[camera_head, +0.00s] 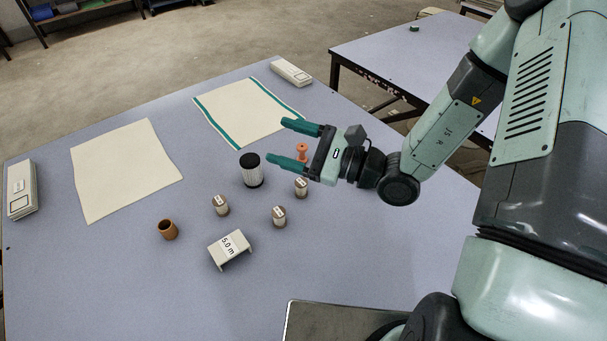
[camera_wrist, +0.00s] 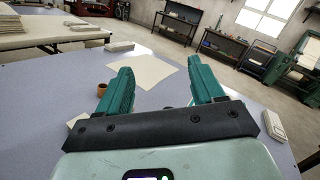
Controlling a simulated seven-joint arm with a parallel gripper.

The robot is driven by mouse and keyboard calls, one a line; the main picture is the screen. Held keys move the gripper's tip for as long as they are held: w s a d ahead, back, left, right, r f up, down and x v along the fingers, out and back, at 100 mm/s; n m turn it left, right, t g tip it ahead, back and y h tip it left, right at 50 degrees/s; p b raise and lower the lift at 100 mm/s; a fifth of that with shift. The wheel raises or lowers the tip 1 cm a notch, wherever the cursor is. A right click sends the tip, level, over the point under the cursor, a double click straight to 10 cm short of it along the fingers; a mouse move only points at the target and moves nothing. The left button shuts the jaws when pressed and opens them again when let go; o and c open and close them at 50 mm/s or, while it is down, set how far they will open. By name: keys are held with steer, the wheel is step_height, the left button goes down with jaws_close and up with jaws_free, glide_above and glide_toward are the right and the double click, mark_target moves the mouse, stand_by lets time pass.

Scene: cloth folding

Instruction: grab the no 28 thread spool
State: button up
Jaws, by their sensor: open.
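Three small thread spools with brown ends and white labels stand on the table in the head view: the left spool (camera_head: 220,205), the front spool (camera_head: 279,217) and the right spool (camera_head: 301,188). Their label numbers are too small to read, so I cannot tell which is no 28. My gripper (camera_head: 278,141) is open and empty. It hangs above the table, farther back than these spools, with its fingers pointing left. In the wrist view, both teal fingers of my gripper (camera_wrist: 162,75) are spread with nothing held between them. I cannot make out the spools in the wrist view.
A black-topped white cylinder (camera_head: 252,172) stands near the fingers. An orange spool-shaped piece (camera_head: 302,152) is partly behind my gripper. A brown cup (camera_head: 168,230) and a "5.0 m" block (camera_head: 229,248) stand in front. Cream cloths (camera_head: 125,168) and (camera_head: 240,108) lie behind.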

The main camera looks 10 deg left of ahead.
steer(key=w+d+f+m+t+h, duration=0.2)
steer(key=w+f+m+t, duration=0.2)
steer(key=f+m+t, duration=0.25)
steer(key=m+t+h, duration=0.4)
steer(key=m+h, duration=0.2)
steer(key=m, duration=0.1)
glide_above(304, 188)
steer(key=v, duration=0.4)
step_height(304, 188, down, 8)
step_height(304, 188, down, 7)
steer(key=shift+w+f, duration=0.1)
steer(key=shift+w, duration=0.05)
steer(key=shift+w+a+f, duration=0.4)
steer(key=shift+w+a, duration=0.1)
steer(key=shift+w, duration=0.15)
steer(key=shift+x, duration=2.95)
steer(key=shift+c, duration=0.4)
steer(key=c, duration=1)
